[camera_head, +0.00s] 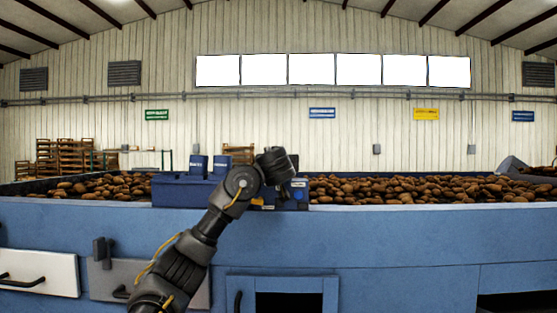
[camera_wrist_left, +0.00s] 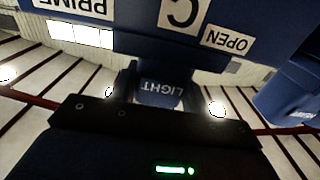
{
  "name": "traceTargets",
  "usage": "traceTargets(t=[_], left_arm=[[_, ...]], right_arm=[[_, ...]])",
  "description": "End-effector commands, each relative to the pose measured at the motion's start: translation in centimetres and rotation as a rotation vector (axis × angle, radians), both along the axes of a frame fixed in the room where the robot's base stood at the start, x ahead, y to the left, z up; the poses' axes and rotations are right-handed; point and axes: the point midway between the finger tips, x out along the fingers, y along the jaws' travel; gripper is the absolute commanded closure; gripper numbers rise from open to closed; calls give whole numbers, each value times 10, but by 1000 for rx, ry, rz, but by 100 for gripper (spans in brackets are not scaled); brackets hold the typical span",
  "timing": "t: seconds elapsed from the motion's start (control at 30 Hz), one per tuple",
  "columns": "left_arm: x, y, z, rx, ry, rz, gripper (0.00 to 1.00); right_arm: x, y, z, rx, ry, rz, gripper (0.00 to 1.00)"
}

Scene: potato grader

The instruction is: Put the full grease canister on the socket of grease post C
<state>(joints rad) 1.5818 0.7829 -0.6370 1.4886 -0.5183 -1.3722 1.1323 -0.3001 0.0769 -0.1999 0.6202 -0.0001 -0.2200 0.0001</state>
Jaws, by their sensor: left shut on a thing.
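My left gripper (camera_head: 280,163) is in the head view at the front of a blue housing (camera_head: 178,192). A blue panel with a C label (camera_wrist_left: 181,14), a PRIME label and an OPEN label fills the top of the wrist view. I take it as grease post C; its socket cannot be made out. Two blue canisters (camera_head: 198,165) (camera_head: 221,164) stand on the housing. My right gripper is not in view.
Another blue labelled thing (camera_wrist_left: 287,97) stands at the right of the wrist view. Potatoes (camera_head: 410,188) lie behind the long blue wall (camera_head: 400,235). Below are a white drawer (camera_head: 38,274) with a black handle and a dark opening (camera_head: 290,303).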

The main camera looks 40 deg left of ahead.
Motion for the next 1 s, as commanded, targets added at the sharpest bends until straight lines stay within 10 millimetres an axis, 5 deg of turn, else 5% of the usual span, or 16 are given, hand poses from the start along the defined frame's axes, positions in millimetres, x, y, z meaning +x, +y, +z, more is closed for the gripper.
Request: traceTargets(t=[0.17, 0.2, 0.33, 0.67, 1.0], left_arm=[[0, -1, -4, 0, -1, -1, 83], [0, 0, -2, 0, 0, -1, 48], [0, 0, -2, 1, 1, 0, 31], [0, 0, 2, 0, 0, 0, 31], [-41, -34, -9, -2, -4, -7, 31]], right_arm=[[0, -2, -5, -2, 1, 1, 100], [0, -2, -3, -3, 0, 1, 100], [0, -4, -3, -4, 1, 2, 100], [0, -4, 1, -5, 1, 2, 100], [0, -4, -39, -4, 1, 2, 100]])
